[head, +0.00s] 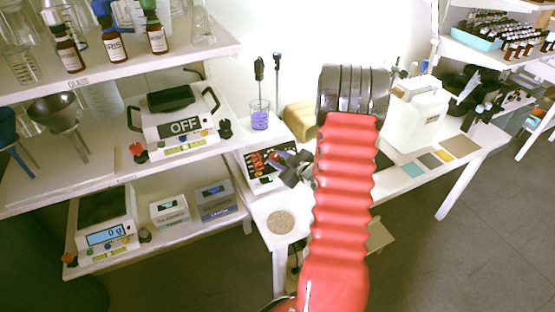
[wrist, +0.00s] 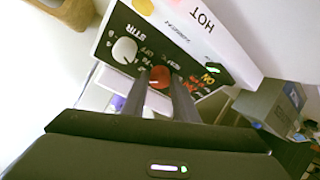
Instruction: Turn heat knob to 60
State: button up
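The hot plate stirrer (head: 254,183) stands on the white table at the centre in the head view, partly hidden by my gripper. In the wrist view its black control panel (wrist: 181,54) shows tilted, with a white stir knob (wrist: 124,50), a red heat knob (wrist: 160,77) and orange "ON" lettering. The word "HOT" shows on its white top. My gripper (wrist: 161,74) has its two dark fingers on either side of the red heat knob, and the knob fills the gap at the tips. In the head view my gripper (head: 287,163) is at the panel. The knob's setting is not readable.
A round cork mat (head: 281,222) lies in front. A white jug (head: 416,112) stands right of my arm.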

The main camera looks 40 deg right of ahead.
jog(key=c, duration=0.6)
jog(key=shift+o, duration=0.2)
jog(key=shift+a, duration=0.1)
jog(key=shift+m+h, duration=0.5)
jog(key=shift+m, duration=0.8)
jog(key=o, duration=1)
jog(key=shift+o, duration=0.2)
jog(key=shift+s, duration=0.1)
jog(key=v, duration=1.3)
jog(key=shift+s, duration=0.3)
